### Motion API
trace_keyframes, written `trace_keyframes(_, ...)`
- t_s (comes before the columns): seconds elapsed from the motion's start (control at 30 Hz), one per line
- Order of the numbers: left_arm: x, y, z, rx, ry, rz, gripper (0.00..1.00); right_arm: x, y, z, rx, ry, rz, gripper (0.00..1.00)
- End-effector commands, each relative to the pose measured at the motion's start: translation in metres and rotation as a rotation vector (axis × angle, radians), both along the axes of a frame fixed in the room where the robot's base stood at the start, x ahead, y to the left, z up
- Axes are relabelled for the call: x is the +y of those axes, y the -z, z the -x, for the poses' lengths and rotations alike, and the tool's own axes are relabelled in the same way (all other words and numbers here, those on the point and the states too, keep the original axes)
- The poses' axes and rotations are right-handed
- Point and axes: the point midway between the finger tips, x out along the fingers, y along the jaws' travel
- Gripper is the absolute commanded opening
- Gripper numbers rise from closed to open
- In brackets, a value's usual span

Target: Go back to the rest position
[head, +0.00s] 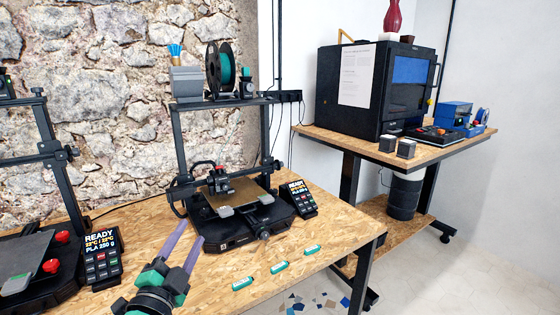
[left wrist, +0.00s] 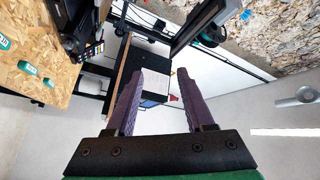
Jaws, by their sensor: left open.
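My left gripper (head: 185,243) is above the front part of the wooden workbench (head: 340,222), in front of the middle printer. Its two purple fingers are apart with nothing between them. The left wrist view also shows the open, empty fingers (left wrist: 162,100). The middle printer (head: 235,205) stands on the bench behind the gripper, with its screen unit (head: 299,198) to the right. My right gripper is not in view.
Several small green-and-white labelled pieces (head: 279,267) lie near the bench's front edge. Another printer (head: 40,235) stands at the left. A black enclosed machine (head: 400,85) stands on a second table (head: 450,150) at the right.

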Motion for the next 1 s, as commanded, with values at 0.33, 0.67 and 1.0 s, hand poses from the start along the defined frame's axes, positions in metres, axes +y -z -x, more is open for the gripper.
trace_keyframes(0.33,0.061,0.223,0.104,0.894,-0.41,0.606,0.53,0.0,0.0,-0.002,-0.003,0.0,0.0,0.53)
trace_keyframes(0.67,0.038,0.303,0.214,1.389,-0.572,0.787,0.53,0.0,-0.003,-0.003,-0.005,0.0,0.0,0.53)
trace_keyframes(1.0,0.037,0.434,0.212,1.444,-0.596,0.756,0.53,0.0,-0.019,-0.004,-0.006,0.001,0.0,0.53)
